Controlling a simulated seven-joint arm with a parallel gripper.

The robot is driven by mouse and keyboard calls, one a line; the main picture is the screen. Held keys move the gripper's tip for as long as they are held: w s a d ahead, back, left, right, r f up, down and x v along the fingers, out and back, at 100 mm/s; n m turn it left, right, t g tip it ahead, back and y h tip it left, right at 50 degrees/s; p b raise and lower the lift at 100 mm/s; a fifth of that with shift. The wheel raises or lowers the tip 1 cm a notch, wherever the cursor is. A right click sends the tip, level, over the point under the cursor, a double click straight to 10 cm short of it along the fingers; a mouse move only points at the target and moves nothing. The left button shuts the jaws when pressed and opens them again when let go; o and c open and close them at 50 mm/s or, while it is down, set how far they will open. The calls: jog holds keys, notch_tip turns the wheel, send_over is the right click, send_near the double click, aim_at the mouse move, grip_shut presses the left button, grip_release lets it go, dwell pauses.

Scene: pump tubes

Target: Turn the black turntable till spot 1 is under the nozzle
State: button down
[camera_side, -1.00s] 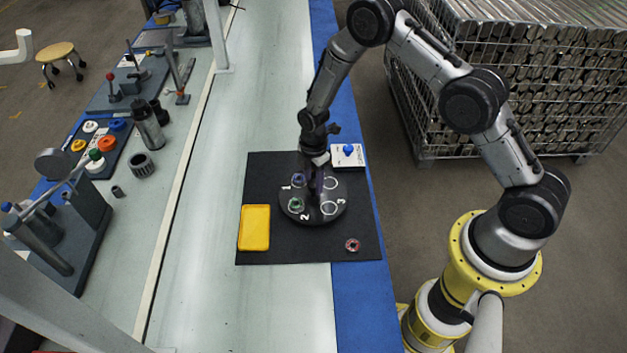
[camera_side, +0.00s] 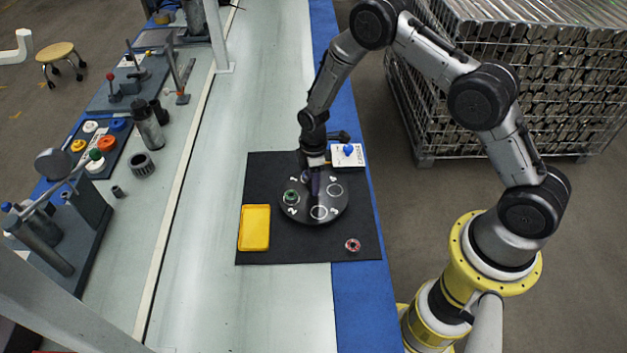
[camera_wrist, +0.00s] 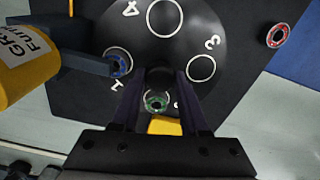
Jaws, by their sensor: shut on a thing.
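The black turntable (camera_side: 341,204) stands on a dark mat, with a raised hub in its middle. My gripper (camera_side: 315,193) points down at the hub; in the wrist view its two fingers (camera_wrist: 159,78) are closed around it. A blue ring (camera_wrist: 118,62) lies at spot 1, right at the tip of the dark nozzle arm (camera_wrist: 88,63) from the yellow grease pump (camera_wrist: 28,62). I cannot tell exact alignment. A green ring (camera_side: 291,196) is at spot 2. Spots 3 (camera_wrist: 202,68) and 4 (camera_wrist: 165,17) are empty circles. My arm mostly hides the pump in the side view.
A yellow tray (camera_side: 254,228) lies left of the turntable on the mat (camera_side: 300,250). A red ring (camera_side: 353,245) lies to its lower right. A white box with a blue knob (camera_side: 348,150) stands at the mat's upper right.

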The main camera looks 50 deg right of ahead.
jog(key=shift+m, duration=1.1)
jog(key=shift+c, duration=2.1)
grip_release()
jog(key=shift+r, duration=0.1)
notch_tip(320, 180, up, 14)
